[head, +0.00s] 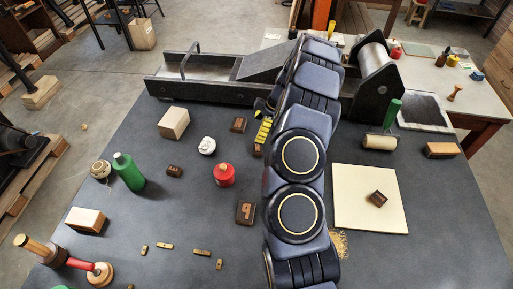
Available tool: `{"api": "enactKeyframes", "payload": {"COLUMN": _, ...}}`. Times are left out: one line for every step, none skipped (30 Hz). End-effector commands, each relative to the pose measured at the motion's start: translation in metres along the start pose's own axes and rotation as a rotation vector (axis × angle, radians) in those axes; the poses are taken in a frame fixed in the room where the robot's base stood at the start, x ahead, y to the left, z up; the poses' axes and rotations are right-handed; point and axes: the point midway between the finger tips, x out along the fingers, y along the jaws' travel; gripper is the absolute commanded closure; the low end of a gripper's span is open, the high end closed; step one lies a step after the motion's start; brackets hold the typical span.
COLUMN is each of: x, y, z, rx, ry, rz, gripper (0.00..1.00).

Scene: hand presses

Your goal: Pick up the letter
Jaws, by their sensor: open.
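Several small dark brown blocks that look like wooden letters lie on the dark table; I cannot tell which one the task means. One block (257,150) lies just below my gripper (262,130), beside my arm. Others are a block (238,124) to its left, a block (174,170) further left, a block (245,212) nearer the front and a block (377,198) on the cream paper sheet (350,180). My gripper shows only in part, with yellow ridged parts beside the arm; the rest is hidden behind my arm links. It is open, and I see nothing held.
A press with a grey bed (205,68) and roller (375,62) stands at the back. Small brass pieces (165,246) lie in front.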

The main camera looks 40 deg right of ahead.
Motion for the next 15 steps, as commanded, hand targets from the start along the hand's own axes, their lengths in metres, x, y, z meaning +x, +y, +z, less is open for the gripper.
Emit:
{"api": "enactKeyframes", "payload": {"x": 0.005, "y": 0.004, "z": 0.014, "rx": -0.007, "ry": -0.006, "rz": 0.007, "gripper": 0.23}}
{"api": "enactKeyframes", "payload": {"x": 0.006, "y": 0.006, "z": 0.019, "rx": -0.015, "ry": -0.009, "rz": 0.013, "gripper": 0.23}}
{"api": "enactKeyframes", "payload": {"x": 0.008, "y": 0.008, "z": 0.025, "rx": -0.022, "ry": -0.012, "rz": 0.017, "gripper": 0.23}}
{"api": "enactKeyframes", "payload": {"x": 0.009, "y": 0.009, "z": 0.028, "rx": -0.027, "ry": -0.014, "rz": 0.020, "gripper": 0.23}}
{"api": "enactKeyframes", "payload": {"x": 0.011, "y": 0.009, "z": 0.030, "rx": -0.029, "ry": -0.016, "rz": 0.021, "gripper": 0.23}}
{"api": "enactKeyframes", "payload": {"x": 0.014, "y": 0.010, "z": 0.032, "rx": -0.032, "ry": -0.017, "rz": 0.023, "gripper": 0.23}}
{"api": "enactKeyframes", "payload": {"x": 0.017, "y": 0.010, "z": 0.032, "rx": -0.034, "ry": -0.018, "rz": 0.023, "gripper": 0.23}}
{"api": "enactKeyframes", "payload": {"x": 0.020, "y": 0.010, "z": 0.032, "rx": -0.035, "ry": -0.018, "rz": 0.023, "gripper": 0.23}}
{"api": "enactKeyframes", "payload": {"x": 0.025, "y": 0.010, "z": 0.032, "rx": -0.035, "ry": -0.018, "rz": 0.023, "gripper": 0.23}}
{"api": "enactKeyframes", "payload": {"x": 0.028, "y": 0.010, "z": 0.032, "rx": -0.035, "ry": -0.017, "rz": 0.023, "gripper": 0.23}}
{"api": "enactKeyframes", "payload": {"x": 0.031, "y": 0.010, "z": 0.032, "rx": -0.034, "ry": -0.017, "rz": 0.023, "gripper": 0.23}}
{"api": "enactKeyframes", "payload": {"x": 0.035, "y": 0.010, "z": 0.032, "rx": -0.034, "ry": -0.017, "rz": 0.023, "gripper": 0.23}}
{"api": "enactKeyframes", "payload": {"x": 0.037, "y": 0.010, "z": 0.032, "rx": -0.034, "ry": -0.017, "rz": 0.022, "gripper": 0.23}}
{"api": "enactKeyframes", "payload": {"x": 0.039, "y": 0.009, "z": 0.032, "rx": -0.034, "ry": -0.016, "rz": 0.022, "gripper": 0.23}}
{"api": "enactKeyframes", "payload": {"x": 0.042, "y": 0.009, "z": 0.032, "rx": -0.034, "ry": -0.016, "rz": 0.021, "gripper": 0.23}}
